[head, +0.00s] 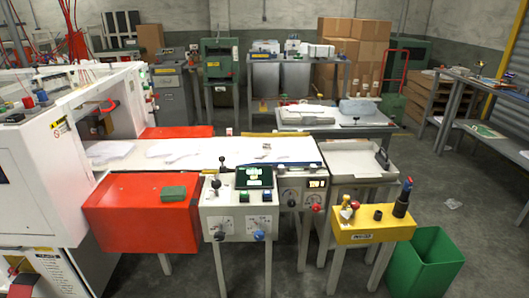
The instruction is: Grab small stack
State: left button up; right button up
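Flat white sheets or film pieces lie on the white conveyor bed (225,156) of the machine. One pile (108,149) is at the left by the machine's opening, and another (174,149) is left of the middle. A smaller pile (264,156) with dark marks lies right of the middle. I cannot tell which of these is the small stack, or how many layers each has. Neither of my grippers shows in the head view, and nothing is seen held.
A control panel (238,222) with levers and knobs stands in front of the bed. A red box (142,213) is left of it; a yellow button box (372,226) and green bin (425,262) are right. A pale tray (350,160) adjoins the bed. Floor is open at right.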

aim_at(269, 151)
jog(key=i+u, duration=0.1)
jog(key=u, duration=0.55)
jog(key=i+l+u, duration=0.25)
jog(key=l+u, duration=0.25)
jog(key=l, duration=0.15)
jog(key=i+l+u, duration=0.25)
jog(key=l+u, duration=0.25)
jog(key=l, duration=0.25)
jog(key=k, duration=0.05)
